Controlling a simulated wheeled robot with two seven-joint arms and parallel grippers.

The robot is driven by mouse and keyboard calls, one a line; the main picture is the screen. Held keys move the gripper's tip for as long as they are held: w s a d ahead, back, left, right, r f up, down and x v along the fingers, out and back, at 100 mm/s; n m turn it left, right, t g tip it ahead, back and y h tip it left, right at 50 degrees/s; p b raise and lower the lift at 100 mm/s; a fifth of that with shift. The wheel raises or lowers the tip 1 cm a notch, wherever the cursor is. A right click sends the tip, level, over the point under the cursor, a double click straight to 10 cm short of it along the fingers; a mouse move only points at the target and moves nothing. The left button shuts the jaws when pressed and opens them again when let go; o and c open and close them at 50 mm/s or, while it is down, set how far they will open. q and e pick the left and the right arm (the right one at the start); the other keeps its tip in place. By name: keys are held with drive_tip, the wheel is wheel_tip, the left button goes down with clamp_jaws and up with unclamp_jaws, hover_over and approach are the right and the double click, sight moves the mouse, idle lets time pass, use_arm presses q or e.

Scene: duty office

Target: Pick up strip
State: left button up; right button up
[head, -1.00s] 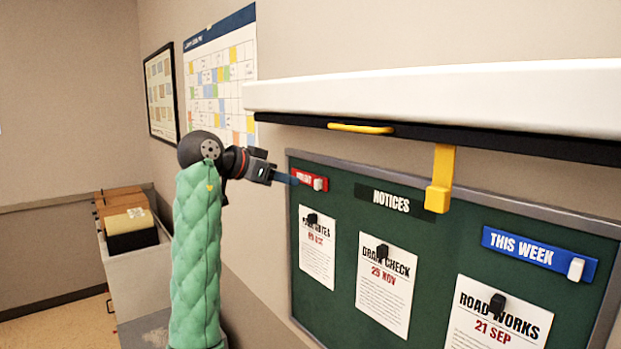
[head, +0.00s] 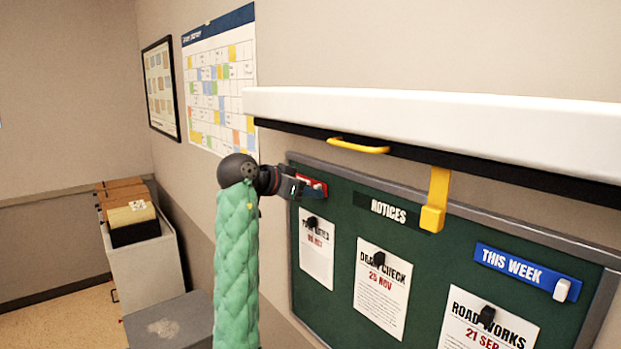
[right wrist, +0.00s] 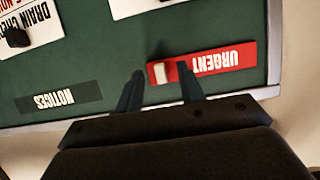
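A red strip marked URGENT (right wrist: 228,60) lies flat on the green board, near its frame, with a white knob (right wrist: 159,73) at one end. In the head view the red strip (head: 314,183) shows at the board's upper left, partly hidden by my right gripper (head: 311,191). In the right wrist view my right gripper's fingers are apart, one on each side of the knob, with a gap to it on both sides. One finger overlaps the strip in that view; I cannot tell whether it touches. My left gripper is not in view.
The green board (head: 340,245) also holds a NOTICES label (head: 388,210), a blue THIS WEEK strip (head: 520,268) and several pinned papers. A white housing (head: 440,120) with a yellow handle (head: 358,146) and yellow hook (head: 435,200) juts out above. A grey cabinet (head: 150,275) stands left.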

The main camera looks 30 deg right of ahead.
drive_tip(key=shift+d+f, duration=0.1)
clamp_jaws()
use_arm(q)
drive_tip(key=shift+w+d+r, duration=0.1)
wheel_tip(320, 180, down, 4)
drive_tip(key=b, duration=0.4)
use_arm(e)
drive_tip(key=r, duration=0.1)
drive_tip(key=a+r, duration=0.1)
drive_tip(key=r, duration=0.1)
drive_tip(key=shift+r, duration=0.2)
wheel_tip(320, 180, up, 3)
drive_tip(key=b, duration=0.2)
drive_tip(key=shift+r+b, duration=0.2)
drive_tip(key=shift+b, duration=0.2)
use_arm(q)
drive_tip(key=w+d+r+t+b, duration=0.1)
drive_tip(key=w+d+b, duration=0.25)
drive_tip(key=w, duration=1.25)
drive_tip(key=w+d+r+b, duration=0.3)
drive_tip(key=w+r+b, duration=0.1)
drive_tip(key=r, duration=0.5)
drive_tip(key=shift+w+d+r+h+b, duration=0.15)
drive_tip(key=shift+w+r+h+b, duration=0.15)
drive_tip(key=shift+b, duration=0.1)
use_arm(e)
drive_tip(key=s+a, duration=0.1)
drive_tip(key=a, duration=1.8)
drive_tip(key=shift+s+r, duration=0.15)
drive_tip(key=shift+s, duration=0.1)
